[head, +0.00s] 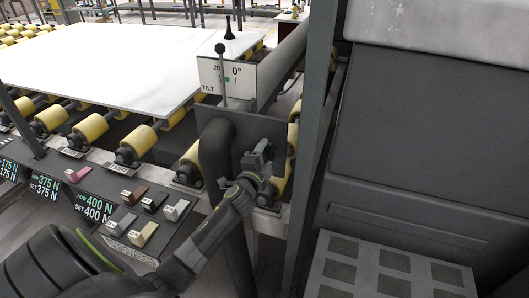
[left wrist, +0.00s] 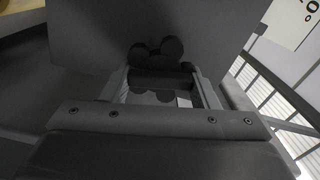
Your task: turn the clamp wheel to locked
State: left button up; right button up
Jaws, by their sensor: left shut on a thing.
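My left gripper (head: 258,168) reaches up from the bottom of the head view to a dark panel below the tilt gauge. In the left wrist view the clamp wheel (left wrist: 158,52) is a dark, lobed knob on a grey plate. The two fingers of my left gripper (left wrist: 163,85) stand on either side of it and are shut on it. In the head view the gripper mostly hides the wheel. No locked or unlocked mark can be read. My right gripper is not in view.
A white tilt gauge (head: 228,78) reading 0° stands above the panel, with a thin lever (head: 222,70) before it. A white stone slab (head: 120,65) lies on yellow rollers (head: 90,131). A dark post and large machine housing (head: 425,130) stand close at right. A button console (head: 140,215) is at left.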

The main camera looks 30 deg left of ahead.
pick_arm(q)
jog(key=shift+m, duration=0.6)
jog(key=shift+f, duration=0.1)
jog(key=o, duration=1)
jog(key=shift+s, duration=0.1)
jog(key=b+v, duration=0.1)
jog(key=v, duration=1.6)
jog(key=shift+s+d, duration=0.1)
jog(key=shift+d, duration=0.05)
